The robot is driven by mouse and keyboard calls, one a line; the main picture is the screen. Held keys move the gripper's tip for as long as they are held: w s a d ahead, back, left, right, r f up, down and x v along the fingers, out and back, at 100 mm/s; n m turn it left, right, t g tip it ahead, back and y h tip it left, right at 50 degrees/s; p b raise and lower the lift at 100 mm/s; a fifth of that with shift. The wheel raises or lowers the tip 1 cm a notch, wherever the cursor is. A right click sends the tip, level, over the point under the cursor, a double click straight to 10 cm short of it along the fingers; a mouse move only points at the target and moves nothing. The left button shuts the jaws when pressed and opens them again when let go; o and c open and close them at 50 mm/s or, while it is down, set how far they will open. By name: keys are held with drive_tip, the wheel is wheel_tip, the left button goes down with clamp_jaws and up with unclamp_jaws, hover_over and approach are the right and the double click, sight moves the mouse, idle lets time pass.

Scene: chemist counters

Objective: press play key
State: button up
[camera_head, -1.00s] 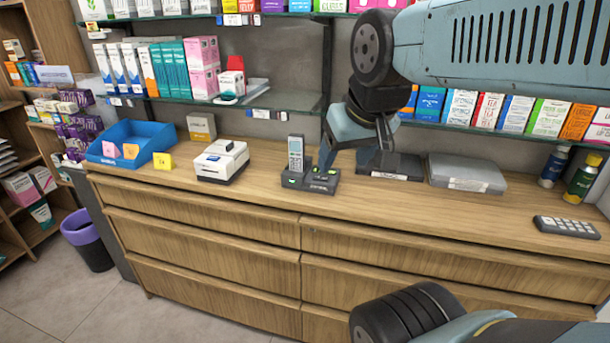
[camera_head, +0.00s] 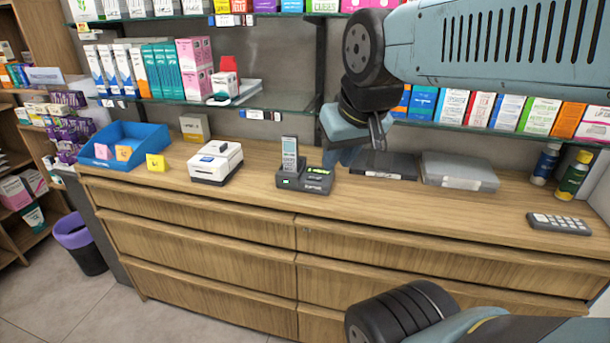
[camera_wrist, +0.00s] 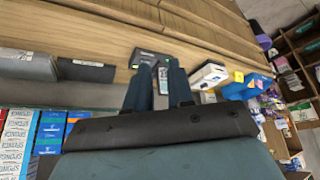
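A dark phone base (camera_head: 318,181) sits on the wooden counter, with a grey cordless handset (camera_head: 290,155) upright in its left side and small green lights on it. The play key is too small to tell apart. My gripper (camera_head: 343,153) is behind and to the right of the base, above the counter, not touching it. In the wrist view my gripper (camera_wrist: 160,85) has its two dark blue fingers apart with nothing held. The handset (camera_wrist: 162,72) and the base (camera_wrist: 148,57) show between and beyond the fingertips.
A white printer (camera_head: 215,163) stands left of the base, with a blue bin (camera_head: 130,160) farther left. A dark flat case (camera_head: 385,165) and a grey case (camera_head: 458,172) lie to the right. A glass shelf hangs behind. The counter front is clear.

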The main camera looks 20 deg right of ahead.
clamp_jaws()
idle(1.1)
